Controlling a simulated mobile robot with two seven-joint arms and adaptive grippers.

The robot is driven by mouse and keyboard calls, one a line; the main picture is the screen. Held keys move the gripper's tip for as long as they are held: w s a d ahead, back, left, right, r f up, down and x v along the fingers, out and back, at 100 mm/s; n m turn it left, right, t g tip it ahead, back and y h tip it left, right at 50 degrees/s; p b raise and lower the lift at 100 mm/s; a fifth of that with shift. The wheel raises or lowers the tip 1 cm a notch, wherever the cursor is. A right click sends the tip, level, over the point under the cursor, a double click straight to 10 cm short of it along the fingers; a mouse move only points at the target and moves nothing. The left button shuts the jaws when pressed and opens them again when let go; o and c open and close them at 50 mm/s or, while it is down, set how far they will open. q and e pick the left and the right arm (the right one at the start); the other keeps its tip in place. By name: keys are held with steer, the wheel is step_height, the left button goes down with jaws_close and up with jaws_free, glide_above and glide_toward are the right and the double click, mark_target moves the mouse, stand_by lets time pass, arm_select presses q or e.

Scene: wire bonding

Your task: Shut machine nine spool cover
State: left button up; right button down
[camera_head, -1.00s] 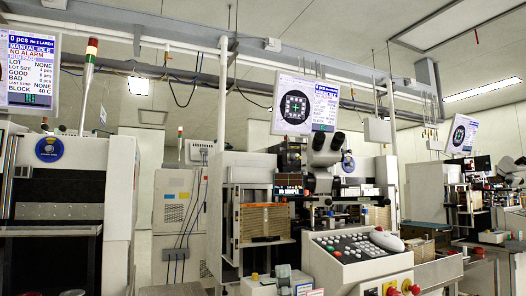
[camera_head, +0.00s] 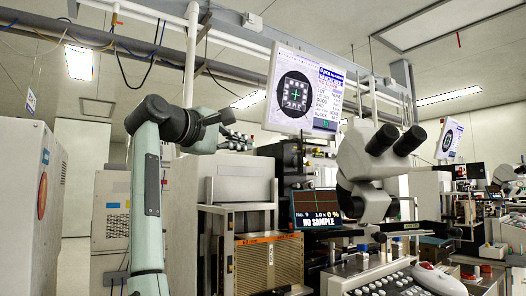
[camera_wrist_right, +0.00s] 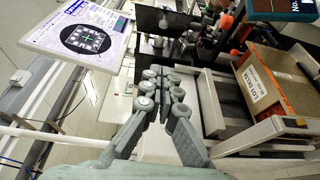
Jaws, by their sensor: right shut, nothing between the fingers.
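Machine nine carries a small screen (camera_head: 315,208) reading "No. 9" and "NO SAMPLE". My right gripper (camera_head: 222,117) is raised in front of the machine's upper left part, level with the lower edge of the hanging monitor. In the right wrist view its fingers (camera_wrist_right: 163,84) are together and empty. Beyond them is a dark panel (camera_wrist_right: 160,22) with small metal and orange parts (camera_wrist_right: 225,22) beside it. I cannot tell for sure which part is the spool cover or how far open it stands. My left gripper is not in view.
The hanging monitor (camera_head: 305,92) is close right of my right gripper. A microscope (camera_head: 375,170) stands right of the screen, above the keypad console (camera_head: 390,280). A grey cabinet (camera_head: 112,205) stands behind at left.

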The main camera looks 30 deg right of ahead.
mark_target(295, 153)
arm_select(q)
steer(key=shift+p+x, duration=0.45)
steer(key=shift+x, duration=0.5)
arm_select(e)
steer(key=s+d+x, duration=0.1)
steer(key=s+x, duration=0.1)
steer(key=x, duration=1)
steer(key=shift+s+d, duration=0.2)
steer(key=shift+d, duration=0.2)
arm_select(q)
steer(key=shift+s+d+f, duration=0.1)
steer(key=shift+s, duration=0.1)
arm_select(e)
steer(key=shift+d, duration=0.1)
